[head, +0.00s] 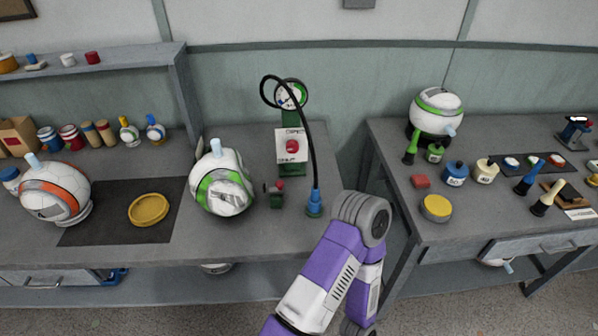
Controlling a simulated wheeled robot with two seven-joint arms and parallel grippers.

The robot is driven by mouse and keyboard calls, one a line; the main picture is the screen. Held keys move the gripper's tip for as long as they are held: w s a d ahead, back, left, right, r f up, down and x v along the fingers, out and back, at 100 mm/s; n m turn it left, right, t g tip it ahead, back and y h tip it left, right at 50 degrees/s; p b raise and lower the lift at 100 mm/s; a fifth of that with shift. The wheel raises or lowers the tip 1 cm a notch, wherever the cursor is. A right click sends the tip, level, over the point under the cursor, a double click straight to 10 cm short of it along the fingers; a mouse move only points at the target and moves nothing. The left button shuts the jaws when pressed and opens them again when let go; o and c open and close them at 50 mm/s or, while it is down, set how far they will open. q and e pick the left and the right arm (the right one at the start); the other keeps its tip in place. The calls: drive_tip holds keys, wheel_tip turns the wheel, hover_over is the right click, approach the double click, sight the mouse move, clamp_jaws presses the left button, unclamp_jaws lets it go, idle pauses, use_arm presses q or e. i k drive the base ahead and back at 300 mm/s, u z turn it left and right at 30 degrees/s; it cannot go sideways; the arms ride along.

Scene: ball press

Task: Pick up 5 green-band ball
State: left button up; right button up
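One green-band ball (222,186) sits on the left bench beside the dark mat. It is white with a green band, and a pale light-blue plug sticks up from its top. Another green-band ball (436,108) rests on a dark stand at the back left of the right bench, with a light-blue plug at its lower right. One of my purple and white arms rises from the bottom centre and bends back down at its grey joint. Neither gripper shows.
An orange-band ball (55,190) stands left of a yellow dish (149,209) on the dark mat (95,232). A press with gauge (291,95) and black hose stands at the left bench's right. A gap separates the benches. Several small jars and tools crowd the right bench.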

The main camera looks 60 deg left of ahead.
sight(219, 182)
drive_tip(key=z, duration=1.4)
drive_tip(key=k, duration=2.2)
drive_tip(key=u, duration=0.85)
